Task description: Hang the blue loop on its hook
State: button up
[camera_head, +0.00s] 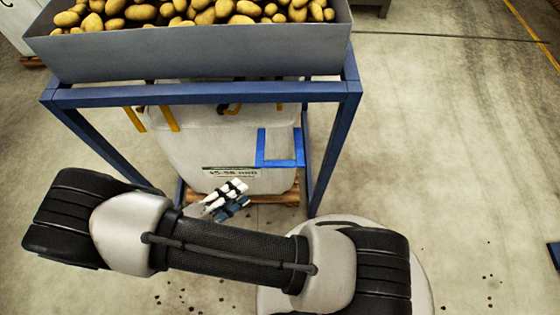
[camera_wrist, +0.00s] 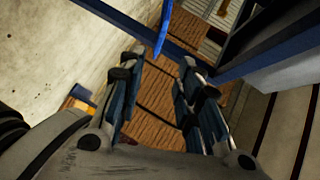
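The blue loop (camera_head: 260,148) is an angular strap hanging against the front right of the white bulk bag (camera_head: 190,150), under the blue frame. In the wrist view a blue strip (camera_wrist: 163,28), probably part of this loop, shows beyond the fingertips. My gripper (camera_head: 232,196) is low in front of the bag, below and left of the loop. In the wrist view its two fingers (camera_wrist: 158,66) stand apart with nothing between them. A small dark curved piece (camera_head: 231,109) under the frame's front bar may be a hook; I cannot tell which hook belongs to the blue loop.
The grey hopper (camera_head: 200,55) full of potatoes (camera_head: 200,12) sits on the blue frame (camera_head: 200,94). Yellow straps (camera_head: 170,118) hang at the bag's top. The bag rests on a wooden pallet (camera_head: 262,199). A frame leg (camera_head: 334,150) stands right of the loop. Floor (camera_head: 450,150) to the right is largely clear.

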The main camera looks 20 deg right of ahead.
aim_at(276, 167)
jog(key=b+x, duration=0.3)
jog(key=x, duration=1.4)
jog(key=shift+w+d+b, duration=0.1)
jog(key=shift+b, duration=0.25)
jog(key=shift+c, duration=0.2)
grip_shut()
